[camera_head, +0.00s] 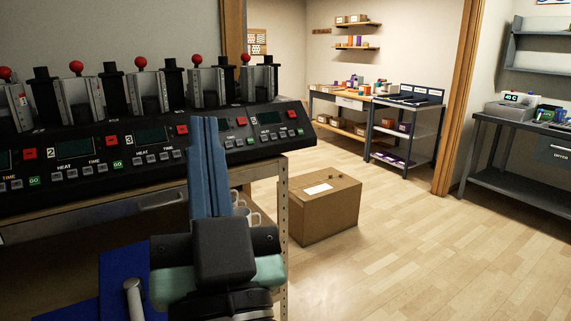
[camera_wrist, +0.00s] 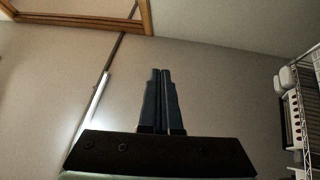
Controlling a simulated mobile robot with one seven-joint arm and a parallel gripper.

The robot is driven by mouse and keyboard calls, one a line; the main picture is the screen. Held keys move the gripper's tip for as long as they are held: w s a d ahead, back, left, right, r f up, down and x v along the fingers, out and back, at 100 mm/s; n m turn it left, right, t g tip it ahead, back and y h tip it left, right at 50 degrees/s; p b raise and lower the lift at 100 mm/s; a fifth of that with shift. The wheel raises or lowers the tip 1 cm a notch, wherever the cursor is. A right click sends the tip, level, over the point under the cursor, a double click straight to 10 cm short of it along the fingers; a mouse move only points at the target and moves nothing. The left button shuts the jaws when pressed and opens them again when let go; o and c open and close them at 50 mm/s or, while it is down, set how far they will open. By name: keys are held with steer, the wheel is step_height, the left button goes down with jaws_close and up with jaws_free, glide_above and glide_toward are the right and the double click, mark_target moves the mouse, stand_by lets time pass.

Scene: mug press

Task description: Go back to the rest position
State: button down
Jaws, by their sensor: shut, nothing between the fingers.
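My gripper (camera_wrist: 161,72) shows in the wrist view with its two dark fingers side by side, shut and empty. They point at a plain wall and ceiling area, with nothing near the tips. The mug press machine (camera_head: 88,180) has a black front with several stations, red-knobbed levers, displays and green GO buttons. White mugs (camera_head: 255,218) sit lower, partly hidden behind my arm.
A closed cardboard box (camera_head: 325,207) stands on the floor right of the bench. Open wooden floor (camera_head: 440,250) lies to the right. A grey table (camera_head: 520,150) with a small device stands at far right; worktables (camera_head: 345,103) stand at the back. The wrist view shows a wire rack (camera_wrist: 304,115) at right.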

steer(key=s+d+r+t+h+p, duration=0.1)
steer(key=s+d+r+h, duration=0.1)
steer(key=r, duration=0.2)
steer(key=s+d+r+m+t+h, duration=0.1)
steer(key=d+r+h, duration=0.2)
steer(key=r, duration=0.1)
steer(key=s+d+r+t+h+p, duration=0.1)
steer(key=s+d+r+h, duration=0.1)
steer(key=r, duration=0.3)
step_height(320, 180, up, 13)
steer(key=p, duration=1.4)
steer(key=shift+w+a+r, duration=0.15)
steer(key=shift+w+r, duration=0.05)
steer(key=shift+w, duration=0.15)
